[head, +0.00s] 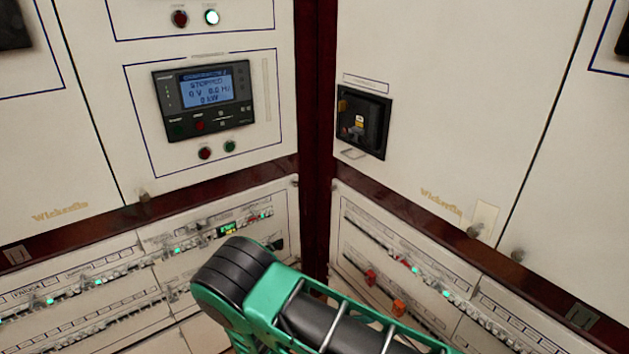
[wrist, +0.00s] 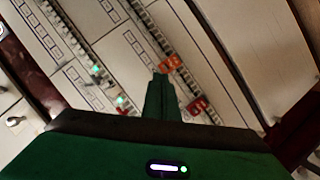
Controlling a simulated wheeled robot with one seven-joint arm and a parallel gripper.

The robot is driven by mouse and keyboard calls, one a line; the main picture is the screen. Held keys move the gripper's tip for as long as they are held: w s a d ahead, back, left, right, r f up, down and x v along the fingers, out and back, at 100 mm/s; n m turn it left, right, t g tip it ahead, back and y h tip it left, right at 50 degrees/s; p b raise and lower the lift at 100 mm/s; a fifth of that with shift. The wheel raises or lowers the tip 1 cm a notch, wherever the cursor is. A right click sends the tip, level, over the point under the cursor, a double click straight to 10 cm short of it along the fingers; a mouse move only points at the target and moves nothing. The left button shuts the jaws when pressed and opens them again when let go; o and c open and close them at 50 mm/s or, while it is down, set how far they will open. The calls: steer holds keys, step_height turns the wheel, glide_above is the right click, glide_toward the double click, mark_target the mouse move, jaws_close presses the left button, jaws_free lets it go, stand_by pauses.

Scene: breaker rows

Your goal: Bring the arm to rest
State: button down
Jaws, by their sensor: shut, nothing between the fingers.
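My gripper (wrist: 161,95) shows in the wrist view as dark green fingers, closed together with nothing between them. Beyond the fingertips are a breaker row and two red-orange parts, an upper one (wrist: 170,63) and a lower one (wrist: 196,105). I cannot tell from this view how far the fingers are from the panel. In the head view my green and black arm (head: 330,320) crosses the lower middle, and the gripper itself is not visible there.
Cream cabinets meet at a dark red corner post (head: 316,130). A controller display (head: 204,98) reads STOPPED. A black recessed switch (head: 363,122) is on the right cabinet. Breaker rows run low on both sides, with red-orange parts (head: 398,307) at right. Knobs (head: 474,231) stick out nearby.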

steer(key=w+d+r+g+y, duration=0.15)
steer(key=d+r+y, duration=0.25)
steer(key=r, duration=0.6)
steer(key=d+r+g+y, duration=0.3)
steer(key=d+r+y, duration=0.15)
steer(key=r, duration=0.45)
steer(key=s+d+r+n+t+y, duration=0.2)
steer(key=s+d+r, duration=0.15)
steer(key=r, duration=0.45)
steer(key=s+d+r+n+t+y, duration=0.1)
steer(key=s+d+r+y, duration=0.15)
steer(key=s+r, duration=0.45)
steer(key=s+d+r+m+g, duration=0.1)
steer(key=s+d+m, duration=0.1)
steer(key=s+d, duration=0.4)
steer(key=s+d+r+m+g, duration=0.1)
steer(key=s+d+m+g, duration=0.1)
steer(key=s+d, duration=0.4)
steer(key=s+m, duration=0.1)
steer(key=s, duration=0.4)
steer(key=shift+s, duration=0.35)
steer(key=shift+g, duration=0.25)
